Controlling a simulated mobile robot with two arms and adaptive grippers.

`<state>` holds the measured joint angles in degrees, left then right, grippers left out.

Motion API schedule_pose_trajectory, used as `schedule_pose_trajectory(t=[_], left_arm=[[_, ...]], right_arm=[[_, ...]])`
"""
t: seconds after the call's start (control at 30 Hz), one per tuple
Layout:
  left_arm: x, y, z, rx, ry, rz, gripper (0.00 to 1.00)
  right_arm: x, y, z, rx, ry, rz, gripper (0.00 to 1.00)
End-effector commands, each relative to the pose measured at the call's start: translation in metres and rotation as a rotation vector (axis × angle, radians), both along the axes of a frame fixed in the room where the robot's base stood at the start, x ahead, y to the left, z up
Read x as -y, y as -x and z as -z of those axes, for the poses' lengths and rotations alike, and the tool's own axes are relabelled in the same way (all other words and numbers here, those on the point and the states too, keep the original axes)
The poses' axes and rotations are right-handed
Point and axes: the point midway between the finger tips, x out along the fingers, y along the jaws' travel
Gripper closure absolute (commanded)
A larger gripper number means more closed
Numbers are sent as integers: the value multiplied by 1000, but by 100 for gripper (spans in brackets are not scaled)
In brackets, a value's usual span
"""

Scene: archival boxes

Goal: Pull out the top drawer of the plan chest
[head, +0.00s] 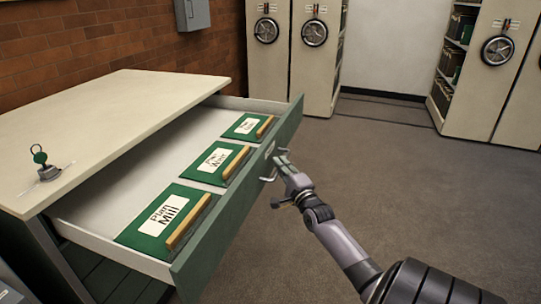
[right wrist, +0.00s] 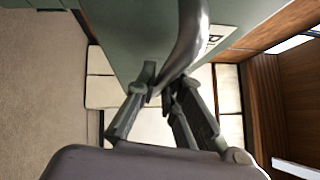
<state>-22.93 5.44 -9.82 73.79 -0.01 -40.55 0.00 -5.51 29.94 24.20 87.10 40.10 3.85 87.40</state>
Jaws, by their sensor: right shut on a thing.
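The plan chest (head: 110,105) stands at the left in the head view, with a cream top. Its green-fronted top drawer (head: 240,190) is pulled well out, and the white inside shows. In the drawer lie green folders labelled "Plan Mill" (head: 152,232), another (head: 207,170) and a small far one (head: 240,127), each with a wooden strip. My right gripper (head: 281,180) is at the drawer's metal handle (head: 269,172), its fingers shut on it. The right wrist view shows the fingers (right wrist: 160,90) closed around the curved handle (right wrist: 188,45). My left gripper is not in view.
A stamp-like item with a green knob (head: 43,168) stands on the chest top. Cream shelving units with handwheels (head: 314,33) stand at the back, and more (head: 497,50) at the right. A grey box (head: 192,14) hangs on the brick wall. The floor at the right is clear.

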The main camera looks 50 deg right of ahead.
Motion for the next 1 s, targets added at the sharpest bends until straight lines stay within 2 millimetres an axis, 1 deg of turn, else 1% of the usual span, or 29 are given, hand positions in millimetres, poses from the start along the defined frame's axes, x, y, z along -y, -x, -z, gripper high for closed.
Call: schedule_pose_trajectory(t=[0.03, 0.2, 0.53, 0.57, 0.8, 0.87, 1.0], left_arm=[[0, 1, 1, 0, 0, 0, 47], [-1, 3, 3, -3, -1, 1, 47], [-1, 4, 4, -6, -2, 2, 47], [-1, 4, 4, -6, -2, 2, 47], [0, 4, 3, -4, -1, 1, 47], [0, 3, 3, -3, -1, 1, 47], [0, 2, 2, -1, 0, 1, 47]], right_arm=[[1, 4, 2, -5, -4, -1, 100], [3, 8, 2, -3, -5, -1, 100], [4, 9, 2, -3, -5, -1, 100], [4, 9, 2, -3, -5, -1, 90], [4, 8, 1, -2, -3, -1, 74], [4, 8, 1, -1, -3, -1, 70], [4, 8, 0, -1, -1, 0, 70]])
